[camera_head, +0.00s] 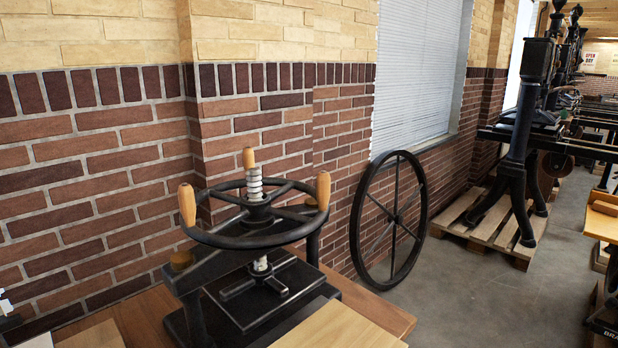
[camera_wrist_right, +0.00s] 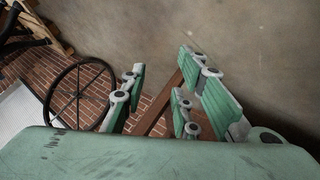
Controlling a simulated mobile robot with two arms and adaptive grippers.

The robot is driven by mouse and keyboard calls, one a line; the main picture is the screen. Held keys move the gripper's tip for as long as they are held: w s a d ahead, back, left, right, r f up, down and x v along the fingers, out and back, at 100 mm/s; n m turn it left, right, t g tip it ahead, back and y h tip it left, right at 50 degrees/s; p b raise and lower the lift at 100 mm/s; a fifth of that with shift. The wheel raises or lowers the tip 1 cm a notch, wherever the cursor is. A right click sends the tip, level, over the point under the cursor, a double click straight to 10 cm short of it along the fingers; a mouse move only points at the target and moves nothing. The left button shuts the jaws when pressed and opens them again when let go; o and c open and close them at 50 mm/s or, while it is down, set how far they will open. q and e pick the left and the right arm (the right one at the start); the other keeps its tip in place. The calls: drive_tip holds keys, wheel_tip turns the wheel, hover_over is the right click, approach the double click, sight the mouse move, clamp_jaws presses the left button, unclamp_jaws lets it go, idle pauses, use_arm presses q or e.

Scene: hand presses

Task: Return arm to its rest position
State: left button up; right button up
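My right gripper (camera_wrist_right: 165,85) shows in the right wrist view, with green pads and grey linkages. Its fingers are spread apart with nothing held between them. Beyond the fingers a brown wooden strip, the concrete floor and a brick wall show. My right arm and gripper do not show in the head view. My left gripper cannot be made out in either view; a small black and white part at the left edge of the head view is too cut off to identify.
A black hand press (camera_head: 255,215) with a wooden-handled wheel stands on a wooden table (camera_head: 365,300) by the brick wall (camera_head: 95,170). A large spoked wheel (camera_head: 390,220) leans against the wall. A tall press (camera_head: 520,150) stands on a pallet (camera_head: 485,225). The floor (camera_head: 475,285) between is clear.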

drive_tip(key=s+a+f+m+g, duration=0.2)
drive_tip(key=s+a+f+g, duration=0.1)
drive_tip(key=s+a+f, duration=0.4)
drive_tip(key=s+a+f+m+g+y, duration=0.1)
drive_tip(key=s+a+f+m+g, duration=0.2)
drive_tip(key=s+a+f, duration=0.5)
drive_tip(key=s+a+g, duration=0.1)
drive_tip(key=s+a, duration=0.4)
drive_tip(key=s, duration=0.3)
drive_tip(key=shift+s+g, duration=0.15)
drive_tip(key=shift+g, duration=0.15)
